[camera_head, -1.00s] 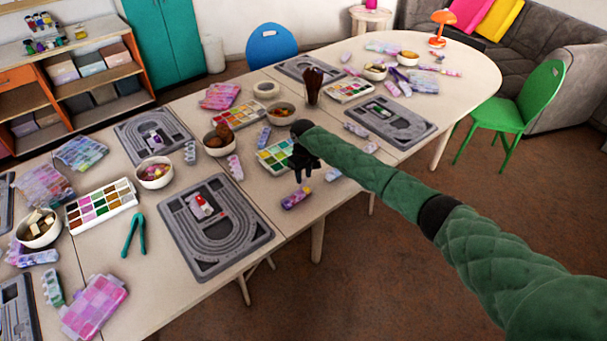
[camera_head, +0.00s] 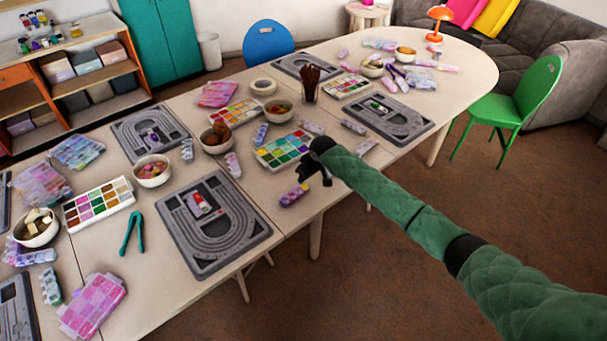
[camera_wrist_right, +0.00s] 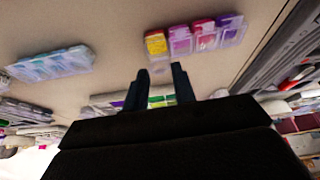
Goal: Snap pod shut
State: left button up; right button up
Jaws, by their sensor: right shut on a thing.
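A small pod (camera_head: 294,195) with yellow, pink and purple compartments lies near the front edge of the table in the head view. In the right wrist view the pod (camera_wrist_right: 195,37) lies beyond my fingertips, apart from them; I cannot tell whether each lid is shut. My right gripper (camera_head: 314,177) is above the table's front edge, just right of the pod and the colour palette (camera_head: 283,150). My left gripper is out of view.
A grey bead board (camera_head: 213,225) lies left of the pod. Other small pods (camera_head: 233,164) lie around the palette. A jar of brown sticks (camera_head: 308,85) and bowls (camera_head: 216,139) stand behind. The table's front edge is close by.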

jog(key=shift+s+d+f+t+y+b, duration=0.3)
jog(key=shift+s+f+t+y+b, duration=0.1)
jog(key=shift+t+y+b, duration=0.25)
jog(key=shift+r+t, duration=0.1)
jog(key=shift+t, duration=0.15)
jog(key=shift+d, duration=0.1)
jog(key=o, duration=0.7)
jog(key=shift+c, duration=0.2)
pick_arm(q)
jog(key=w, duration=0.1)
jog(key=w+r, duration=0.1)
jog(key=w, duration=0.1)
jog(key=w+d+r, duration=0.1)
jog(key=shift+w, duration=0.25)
